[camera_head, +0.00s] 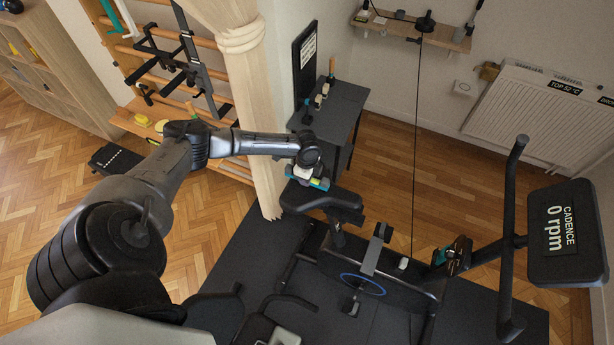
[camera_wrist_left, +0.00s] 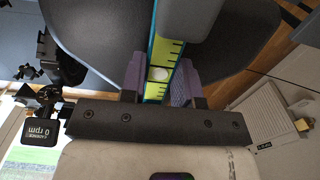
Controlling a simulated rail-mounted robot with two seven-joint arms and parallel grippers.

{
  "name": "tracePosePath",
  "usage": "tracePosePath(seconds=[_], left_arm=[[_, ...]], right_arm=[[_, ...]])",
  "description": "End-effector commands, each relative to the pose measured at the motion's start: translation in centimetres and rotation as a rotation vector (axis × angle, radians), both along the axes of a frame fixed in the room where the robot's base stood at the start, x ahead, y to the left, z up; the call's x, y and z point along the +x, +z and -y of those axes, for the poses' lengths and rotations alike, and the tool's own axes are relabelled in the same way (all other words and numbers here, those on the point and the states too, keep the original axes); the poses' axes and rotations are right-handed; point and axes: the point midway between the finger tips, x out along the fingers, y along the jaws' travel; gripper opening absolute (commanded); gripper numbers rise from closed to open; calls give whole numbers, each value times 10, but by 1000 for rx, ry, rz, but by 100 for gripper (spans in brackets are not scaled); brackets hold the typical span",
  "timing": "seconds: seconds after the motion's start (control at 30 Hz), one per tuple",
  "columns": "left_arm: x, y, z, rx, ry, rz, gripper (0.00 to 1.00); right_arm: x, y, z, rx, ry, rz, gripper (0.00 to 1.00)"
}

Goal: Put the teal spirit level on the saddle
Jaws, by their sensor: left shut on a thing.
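The teal spirit level (camera_head: 320,184) is at the end of my left arm, by the rear edge of the black bike saddle (camera_head: 328,199) in the head view. My left gripper (camera_head: 307,174) is shut on it. In the left wrist view the level (camera_wrist_left: 157,90), teal-edged with a yellow-green face and a pale round spot, lies between the purple fingers of my left gripper (camera_wrist_left: 160,88). The dark saddle (camera_wrist_left: 108,40) spreads behind it. A grey rounded part covers some of the level's far end. I cannot tell whether level and saddle touch. My right gripper is not in view.
The exercise bike's handlebar and cadence display (camera_head: 565,232) stand at the right. A wooden post (camera_head: 254,110) rises close to my left forearm. A dark side table (camera_head: 340,108) with small items stands behind the saddle. A radiator (camera_head: 545,110) is on the wall.

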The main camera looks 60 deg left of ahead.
Motion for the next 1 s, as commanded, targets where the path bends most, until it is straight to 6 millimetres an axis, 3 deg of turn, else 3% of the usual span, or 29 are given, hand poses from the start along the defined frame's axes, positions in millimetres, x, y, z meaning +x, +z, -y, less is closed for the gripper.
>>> tracePosePath(seconds=[0.3,0.33,0.6,0.77,1.0], left_arm=[[0,-6,0,0,0,0,3],[0,-5,0,1,0,1,31],[0,-5,0,0,0,0,57],[0,-5,0,0,0,0,59],[0,-5,0,0,0,0,76]], right_arm=[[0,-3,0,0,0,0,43],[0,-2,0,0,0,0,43],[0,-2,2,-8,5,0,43],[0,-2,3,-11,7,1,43],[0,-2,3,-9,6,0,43]])
